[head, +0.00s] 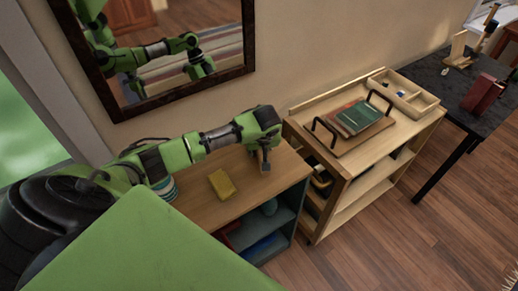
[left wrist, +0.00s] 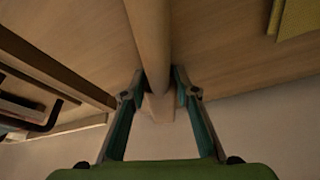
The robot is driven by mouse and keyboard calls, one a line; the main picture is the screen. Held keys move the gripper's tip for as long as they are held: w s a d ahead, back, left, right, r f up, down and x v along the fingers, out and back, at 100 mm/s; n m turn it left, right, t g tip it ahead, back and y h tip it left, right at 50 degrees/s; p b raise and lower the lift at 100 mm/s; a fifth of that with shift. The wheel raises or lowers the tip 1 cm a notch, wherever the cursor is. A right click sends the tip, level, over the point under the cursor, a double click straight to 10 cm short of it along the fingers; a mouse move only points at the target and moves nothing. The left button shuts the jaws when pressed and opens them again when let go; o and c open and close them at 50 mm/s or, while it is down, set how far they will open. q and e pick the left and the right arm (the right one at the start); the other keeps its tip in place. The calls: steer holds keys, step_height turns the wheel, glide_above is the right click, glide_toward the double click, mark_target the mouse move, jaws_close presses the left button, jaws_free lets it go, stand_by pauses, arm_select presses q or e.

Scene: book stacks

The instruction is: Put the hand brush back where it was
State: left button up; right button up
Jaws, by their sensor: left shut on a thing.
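My left gripper (head: 264,158) is over the right part of the wooden cabinet top (head: 205,212), near its back right corner. It is shut on a pale wooden piece that I take for the hand brush (left wrist: 150,40). In the left wrist view its round handle runs between the two fingers (left wrist: 160,105), with a wider end beyond them. In the head view only a small part of the brush shows below the gripper; bristles do not show. I cannot tell whether it touches the top. My right gripper is not in view.
A yellow block (head: 222,185) and a striped round container (head: 165,188) stand on the cabinet top. To the right, a wooden shelf unit carries a black-handled tray (head: 335,142) with books (head: 358,117) and a divided box (head: 408,97). A mirror (head: 165,50) hangs behind.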

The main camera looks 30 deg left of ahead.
arm_select(q)
steer(key=shift+f, duration=0.15)
steer(key=o, duration=1)
steer(key=b+v, duration=0.1)
steer(key=v, duration=1.1)
